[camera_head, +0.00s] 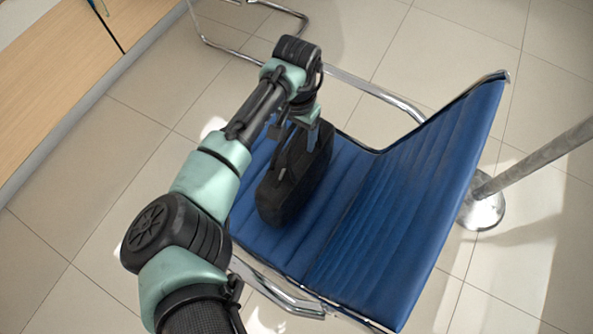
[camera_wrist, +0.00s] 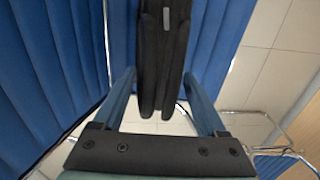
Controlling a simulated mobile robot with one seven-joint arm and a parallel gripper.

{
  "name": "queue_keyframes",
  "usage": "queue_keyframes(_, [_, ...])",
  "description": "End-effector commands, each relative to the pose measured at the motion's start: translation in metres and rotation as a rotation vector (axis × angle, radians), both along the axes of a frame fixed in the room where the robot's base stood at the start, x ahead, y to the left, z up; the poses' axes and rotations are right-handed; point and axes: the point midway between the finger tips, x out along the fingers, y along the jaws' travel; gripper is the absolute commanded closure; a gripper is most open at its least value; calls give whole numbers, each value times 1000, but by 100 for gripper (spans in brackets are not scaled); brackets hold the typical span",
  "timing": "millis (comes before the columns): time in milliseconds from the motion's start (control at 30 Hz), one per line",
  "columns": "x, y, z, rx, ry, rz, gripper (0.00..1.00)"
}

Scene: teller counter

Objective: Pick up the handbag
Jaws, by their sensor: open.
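The handbag (camera_head: 291,189) is black and stands on the seat of a blue chair (camera_head: 350,200) in the head view. My gripper (camera_head: 311,138) is over the handbag's far end, pointing down, partly hidden by my own arm. In the wrist view the handbag (camera_wrist: 163,60) hangs into the picture from the top centre, dark, with a small grey tab. My gripper (camera_wrist: 158,95) is open there, with one blue-grey finger on each side of the handbag. Gaps show between the fingers and the bag. Whether the handle lies between the fingers cannot be told.
The chair's tall backrest (camera_head: 428,190) rises to the right of the handbag, and chrome armrests (camera_head: 375,92) flank the seat. A metal post on a round base (camera_head: 483,208) stands to the right. A wooden counter (camera_head: 55,85) is at the upper left.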

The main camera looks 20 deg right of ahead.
Motion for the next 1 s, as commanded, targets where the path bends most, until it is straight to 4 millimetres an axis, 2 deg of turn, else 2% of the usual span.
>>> queue_keyframes(200, [0, 0, -1, 0, 0, -1, 26])
queue_keyframes(233, [0, 0, -1, 0, 0, -1, 29])
queue_keyframes(633, [0, 0, -1, 0, 0, 0, 100])
queue_keyframes(1000, [0, 0, 0, -1, -1, 1, 100])
